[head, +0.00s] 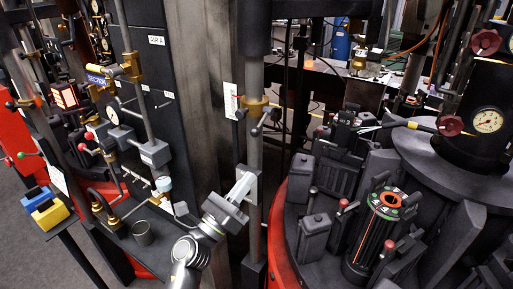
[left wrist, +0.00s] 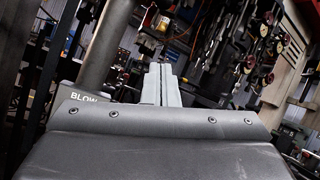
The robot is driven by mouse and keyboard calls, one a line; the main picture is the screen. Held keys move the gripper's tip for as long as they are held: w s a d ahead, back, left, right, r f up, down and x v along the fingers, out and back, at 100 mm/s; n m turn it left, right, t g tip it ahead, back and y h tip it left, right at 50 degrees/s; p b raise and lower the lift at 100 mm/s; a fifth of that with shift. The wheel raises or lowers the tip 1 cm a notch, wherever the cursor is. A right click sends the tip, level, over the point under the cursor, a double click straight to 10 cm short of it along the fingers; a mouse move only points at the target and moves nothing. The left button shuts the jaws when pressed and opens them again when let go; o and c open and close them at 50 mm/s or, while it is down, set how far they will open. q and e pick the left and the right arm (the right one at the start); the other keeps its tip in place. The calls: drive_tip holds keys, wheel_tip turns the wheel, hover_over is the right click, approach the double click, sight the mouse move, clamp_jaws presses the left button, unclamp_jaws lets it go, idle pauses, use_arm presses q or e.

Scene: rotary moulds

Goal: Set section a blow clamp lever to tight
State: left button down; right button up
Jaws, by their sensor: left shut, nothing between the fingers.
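A brass clamp collar (head: 254,106) sits around a grey vertical post in the middle of the head view. A short lever with a dark knob (head: 256,131) hangs at it; I cannot tell whether this is the blow clamp lever or how it is set. In the left wrist view a dark plate edge bears the word BLOW (left wrist: 83,97). My left gripper (head: 243,187) is shut and empty, pointing up beside the post, below the collar. Its closed fingers (left wrist: 161,84) also show in the left wrist view. My right gripper is out of view.
The round mould table (head: 283,225) with its red rim and dark mould blocks stands to the right. A dark panel with a gauge (head: 112,115), pipes and valves stands to the left. A grey cup (head: 143,232) sits on the shelf below it.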

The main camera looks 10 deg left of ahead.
sight(261, 124)
use_arm(q)
drive_tip(key=w+d+r+p, duration=0.1)
drive_tip(key=w+r+p, duration=0.5)
drive_tip(key=r, duration=0.1)
drive_tip(key=shift+d, duration=0.35)
drive_tip(key=shift+r, duration=0.1)
idle(0.4)
